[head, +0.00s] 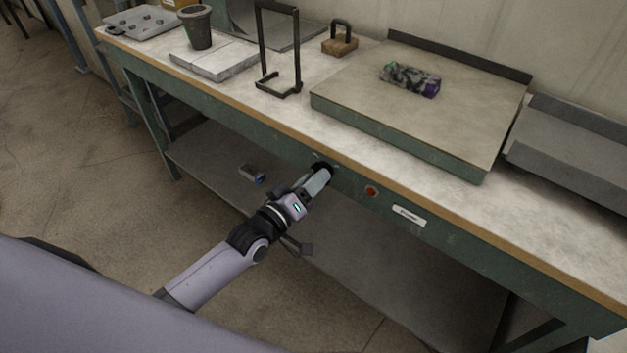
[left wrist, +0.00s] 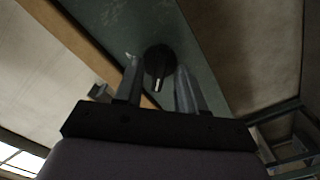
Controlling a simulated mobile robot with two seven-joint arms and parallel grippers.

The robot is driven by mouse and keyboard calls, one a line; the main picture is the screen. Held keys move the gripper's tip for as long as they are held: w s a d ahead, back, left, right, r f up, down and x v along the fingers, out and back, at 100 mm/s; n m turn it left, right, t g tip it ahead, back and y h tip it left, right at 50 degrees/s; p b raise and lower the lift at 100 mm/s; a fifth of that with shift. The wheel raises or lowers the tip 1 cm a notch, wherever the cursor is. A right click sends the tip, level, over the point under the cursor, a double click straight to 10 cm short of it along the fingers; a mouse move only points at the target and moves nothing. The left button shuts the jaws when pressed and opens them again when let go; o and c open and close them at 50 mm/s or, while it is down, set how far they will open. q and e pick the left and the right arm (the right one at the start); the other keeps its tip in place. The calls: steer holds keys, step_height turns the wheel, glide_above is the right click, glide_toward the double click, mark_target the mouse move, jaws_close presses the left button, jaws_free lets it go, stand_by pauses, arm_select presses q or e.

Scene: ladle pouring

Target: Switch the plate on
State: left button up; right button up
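The plate (head: 350,88) is a broad grey slab with a green side, set on the workbench. A black round knob with a white mark (left wrist: 158,58) sits on the bench's green front panel in the left wrist view. In the head view it is mostly hidden behind my left gripper (head: 324,170). The gripper's two fingers (left wrist: 159,74) are apart, one on each side of the knob, with visible gaps. I cannot tell whether they touch it. A red lamp or button (head: 372,191) is right of the knob. My right gripper is in neither view.
A patterned block (head: 410,80) lies on the plate. A black stand (head: 279,88), a handled weight (head: 340,42) and a dark cup (head: 197,28) stand on the bench. A white label (head: 408,215) is on the front panel. A lower shelf (head: 400,290) runs underneath.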

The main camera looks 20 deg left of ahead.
arm_select(q)
steer(key=shift+w, duration=0.1)
jaws_close()
steer(key=shift+m, duration=0.4)
steer(key=shift+f+m+p, duration=0.1)
steer(key=shift+m+p, duration=0.9)
steer(key=shift+m, duration=7.5)
jaws_free()
